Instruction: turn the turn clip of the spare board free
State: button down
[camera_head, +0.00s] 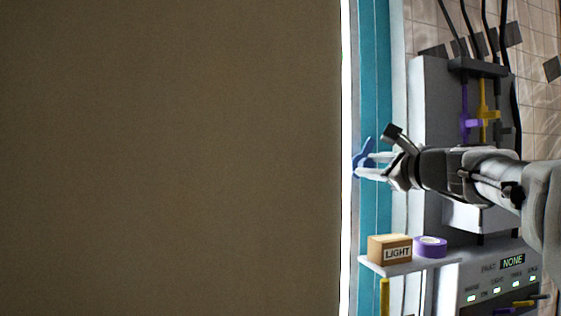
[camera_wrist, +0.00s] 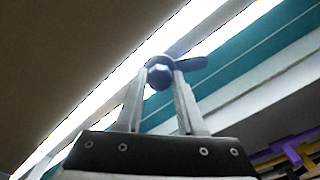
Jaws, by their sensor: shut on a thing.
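The clip also shows in the wrist view (camera_wrist: 162,72), as a rounded knob with a wing out to the right and a paler wing to the upper left. My gripper (camera_head: 373,166) reaches in from the right, and its fingers are at the clip. In the wrist view my gripper (camera_wrist: 160,88) has its two pale fingers on either side of the knob, shut on it. Part of the clip is hidden by the fingers in the head view.
A small shelf (camera_head: 405,266) below my gripper holds a cardboard box marked LIGHT (camera_head: 390,249) and a purple tape roll (camera_head: 430,246). Purple and yellow connectors (camera_head: 483,115) with black cables hang at upper right.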

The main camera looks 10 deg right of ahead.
jog(key=shift+m, duration=0.3)
dwell(0.4)
jog(key=c, duration=0.5)
grip_release()
jog(key=s+d, duration=0.1)
jog(key=s, duration=0.4)
jog(key=s+d, duration=0.1)
jog(key=s, duration=0.5)
jog(key=s+d, duration=0.1)
jog(key=s, duration=0.5)
jog(key=shift+d, duration=0.15)
